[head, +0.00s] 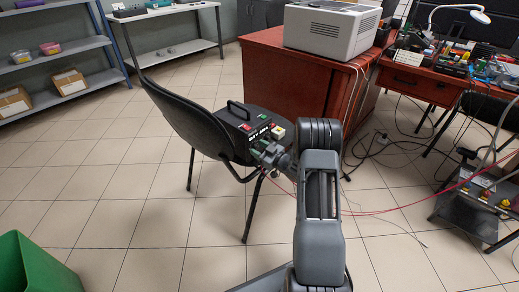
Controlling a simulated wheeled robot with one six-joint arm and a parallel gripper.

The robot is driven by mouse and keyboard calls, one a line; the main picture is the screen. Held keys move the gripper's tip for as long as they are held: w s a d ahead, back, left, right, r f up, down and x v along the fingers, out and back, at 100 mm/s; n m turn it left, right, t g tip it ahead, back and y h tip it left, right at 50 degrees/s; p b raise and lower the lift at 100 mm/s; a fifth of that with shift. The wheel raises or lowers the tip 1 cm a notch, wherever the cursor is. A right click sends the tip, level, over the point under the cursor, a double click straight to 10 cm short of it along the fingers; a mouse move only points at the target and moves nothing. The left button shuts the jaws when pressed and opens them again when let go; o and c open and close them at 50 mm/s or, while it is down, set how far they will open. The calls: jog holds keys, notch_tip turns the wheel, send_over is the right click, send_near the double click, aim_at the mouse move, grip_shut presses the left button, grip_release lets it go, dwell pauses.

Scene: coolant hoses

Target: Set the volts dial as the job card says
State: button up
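A black box-shaped unit (240,127) with a carrying handle stands on the seat of a black chair. Its top and front show a red part, green parts and small pale markings. A small white and yellow item (278,132) sits at its right end. I cannot make out the volts dial or any job card text at this size. My gripper (268,153) is close in front of the unit's right side and overlaps it in the view. I cannot tell whether it touches the unit, or whether its fingers are apart. My arm hides part of the area beyond.
The black chair (190,122) stands left of a red-brown cabinet (285,72) carrying a grey machine (332,30). Red wires run from the unit across the floor to the right. Another unit with coloured knobs (482,193) stands low at right. A green bin (38,268) is at lower left.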

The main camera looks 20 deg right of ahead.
jog(key=shift+s, duration=0.1)
jog(key=p+v, duration=0.3)
jog(key=v, duration=1)
jog(key=shift+s+d, duration=0.2)
jog(key=shift+s, duration=0.05)
jog(key=w+a+r+g+h+p, duration=0.1)
jog(key=w+r+h+p, duration=0.2)
jog(key=r+p, duration=0.35)
jog(key=w+r+g+h+p, duration=0.1)
jog(key=w+r+h+p, duration=0.15)
jog(key=r, duration=0.65)
jog(key=s+a+r+m+g+h+p, duration=0.1)
jog(key=a+r+m+g+h+p, duration=0.1)
jog(key=r+p, duration=0.45)
jog(key=s+a+r+m+g+h+p, duration=0.1)
jog(key=s+r+m+h+p, duration=0.15)
jog(key=r, duration=0.75)
jog(key=s+a+r+m+g+y+p, duration=0.1)
jog(key=s+a+r+g+p, duration=0.3)
jog(key=s, duration=0.6)
jog(key=s+a+r+m+g+p, duration=0.2)
jog(key=s+a+r+g+p, duration=0.1)
jog(key=s+a+r+p, duration=0.6)
notch_tip(320, 180, up, 4)
jog(key=shift+s+a+f+g+y, duration=0.15)
jog(key=shift+s+a+g+y, duration=0.3)
jog(key=shift+a, duration=0.45)
jog(key=shift+c, duration=0.5)
